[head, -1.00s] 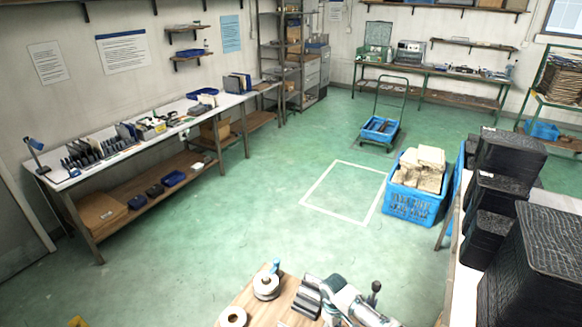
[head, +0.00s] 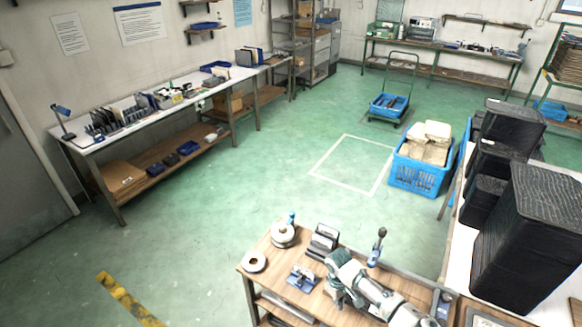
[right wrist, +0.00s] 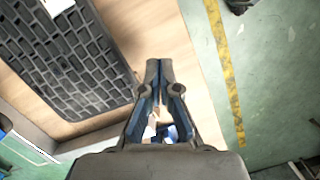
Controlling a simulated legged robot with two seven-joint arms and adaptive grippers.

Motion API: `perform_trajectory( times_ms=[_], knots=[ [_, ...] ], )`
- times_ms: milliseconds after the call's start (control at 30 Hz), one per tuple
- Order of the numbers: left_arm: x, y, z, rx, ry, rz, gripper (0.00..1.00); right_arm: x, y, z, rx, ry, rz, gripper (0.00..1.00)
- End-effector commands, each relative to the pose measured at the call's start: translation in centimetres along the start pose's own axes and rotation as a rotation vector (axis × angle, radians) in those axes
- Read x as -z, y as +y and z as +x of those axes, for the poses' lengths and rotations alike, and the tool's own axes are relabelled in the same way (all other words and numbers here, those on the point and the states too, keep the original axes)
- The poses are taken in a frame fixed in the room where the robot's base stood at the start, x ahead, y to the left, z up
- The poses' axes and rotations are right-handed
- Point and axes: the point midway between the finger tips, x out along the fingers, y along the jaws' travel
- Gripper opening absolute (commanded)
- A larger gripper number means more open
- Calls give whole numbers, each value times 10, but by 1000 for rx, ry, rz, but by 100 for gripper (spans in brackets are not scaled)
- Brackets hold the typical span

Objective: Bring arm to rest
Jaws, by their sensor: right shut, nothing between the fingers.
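My right arm comes in at the bottom of the head view, over the wooden bench (head: 262,268). Its grey-green right gripper (head: 334,296) is low in the picture, and its fingertips are too small to make out there. In the right wrist view the two fingers of this gripper (right wrist: 159,66) meet at their tips, with nothing held between them. A black textured panel (right wrist: 75,58) lies on a wooden surface left of the fingers, apart from them. My left gripper shows in neither view.
White rolls (head: 283,236), a blue-grey device (head: 302,278) and an upright lever tool (head: 377,247) stand on the bench near the arm. Stacked black trays (head: 530,240) stand at the right. A blue crate (head: 420,178) is on the floor behind. The floor left of the bench is open.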

Motion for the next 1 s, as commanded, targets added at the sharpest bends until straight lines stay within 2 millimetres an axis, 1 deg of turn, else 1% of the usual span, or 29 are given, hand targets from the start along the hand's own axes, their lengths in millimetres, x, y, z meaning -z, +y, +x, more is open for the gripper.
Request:
perform_trajectory(
  times_ms=[33, 167, 367, 467, 667, 700, 767, 800, 867, 900, 967, 1000],
  knots=[
    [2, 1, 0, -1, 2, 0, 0, 0, 0, 0, 0, 0, 0, 0],
    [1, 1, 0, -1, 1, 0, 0, -1, -18, 10, 14, 11, -27, 0],
    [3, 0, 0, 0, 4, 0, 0, -3, -49, 28, 43, 40, -73, 0],
    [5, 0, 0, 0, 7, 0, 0, -7, -71, 38, 64, 65, -100, 0],
    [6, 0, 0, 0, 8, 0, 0, -19, -127, 59, 118, 143, -145, 0],
    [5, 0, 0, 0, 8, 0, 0, -23, -140, 62, 131, 166, -149, 0],
    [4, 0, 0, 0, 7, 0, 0, -30, -158, 66, 153, 204, -149, 0],
    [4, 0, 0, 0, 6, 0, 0, -37, -170, 69, 168, 234, -143, 0],
    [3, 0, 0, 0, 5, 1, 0, -50, -186, 71, 188, 287, -120, 0],
    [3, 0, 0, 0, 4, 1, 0, -61, -195, 71, 197, 323, -92, 0],
    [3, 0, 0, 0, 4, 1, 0, -81, -201, 70, 202, 375, -38, 0],
    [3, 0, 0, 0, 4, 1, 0, -94, -201, 70, 197, 402, 4, 0]
  ],
)
